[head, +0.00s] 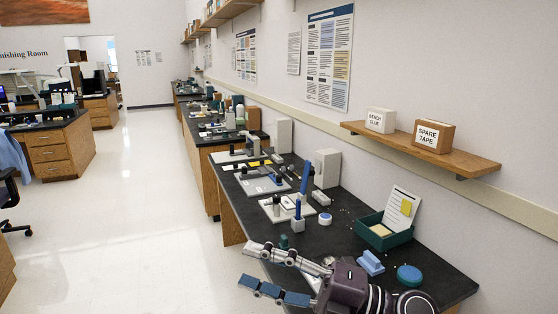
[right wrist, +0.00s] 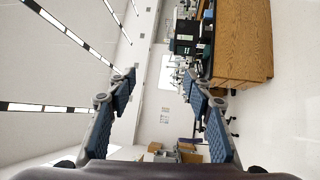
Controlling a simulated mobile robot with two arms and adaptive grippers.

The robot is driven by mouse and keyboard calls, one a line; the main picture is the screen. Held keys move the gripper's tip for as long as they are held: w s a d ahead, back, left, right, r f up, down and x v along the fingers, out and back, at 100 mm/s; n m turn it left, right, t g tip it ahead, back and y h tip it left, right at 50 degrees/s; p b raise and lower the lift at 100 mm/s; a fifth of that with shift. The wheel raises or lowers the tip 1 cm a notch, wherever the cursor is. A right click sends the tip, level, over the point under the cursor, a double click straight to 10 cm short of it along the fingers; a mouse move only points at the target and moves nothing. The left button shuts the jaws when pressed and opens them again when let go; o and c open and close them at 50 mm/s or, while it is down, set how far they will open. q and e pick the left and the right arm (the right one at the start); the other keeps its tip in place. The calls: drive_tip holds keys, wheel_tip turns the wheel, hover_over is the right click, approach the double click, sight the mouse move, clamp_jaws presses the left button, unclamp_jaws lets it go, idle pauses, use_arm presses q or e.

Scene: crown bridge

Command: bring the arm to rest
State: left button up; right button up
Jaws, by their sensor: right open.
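My right gripper (head: 246,263) shows at the bottom of the head view, over the near left edge of the black bench top (head: 350,225). Its two fingers point left and stand apart with nothing between them. In the right wrist view the same open gripper (right wrist: 158,76) has a blue-padded finger on each side and an empty gap. That view is turned on its side and looks out across the room. My left gripper is in neither view.
Close to the gripper on the bench are a green tray (head: 384,241) with a card, a blue block (head: 370,263), a round blue-green tin (head: 409,275) and white plates with tools. A wall shelf (head: 470,160) holds two boxes. The floor (head: 140,220) at left is clear.

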drive_tip(key=w+d+m+t+h, duration=0.35)
drive_tip(key=d+m+t, duration=0.3)
drive_tip(key=m, duration=0.25)
drive_tip(key=w+d+m+t+h, duration=0.3)
drive_tip(key=d+m+t+h, duration=0.2)
drive_tip(key=m+t, duration=0.35)
drive_tip(key=s+d+f+m+g+h, duration=0.25)
drive_tip(key=d+f+m+h, duration=0.35)
drive_tip(key=f, duration=0.3)
drive_tip(key=s+d+f+m+g+h, duration=0.1)
drive_tip(key=d+f+m+g+h, duration=0.2)
drive_tip(key=d+f+m+h, duration=0.5)
drive_tip(key=s+a+f+g+y, duration=0.1)
drive_tip(key=s+f+g+y, duration=0.1)
drive_tip(key=s+f+g, duration=0.7)
drive_tip(key=s+f+g+y, duration=0.1)
drive_tip(key=s+f+g, duration=0.1)
drive_tip(key=s+f, duration=1.15)
drive_tip(key=s+f+g, duration=0.1)
drive_tip(key=s+f, duration=0.2)
drive_tip(key=f, duration=0.9)
drive_tip(key=s+f+g, duration=0.1)
drive_tip(key=s+f, duration=0.1)
drive_tip(key=f, duration=1.1)
drive_tip(key=s+d+f, duration=0.2)
drive_tip(key=s+f, duration=1.3)
drive_tip(key=s, duration=0.2)
drive_tip(key=shift+d+n+g, duration=0.3)
drive_tip(key=shift+n+g, duration=0.05)
drive_tip(key=shift+n, duration=0.1)
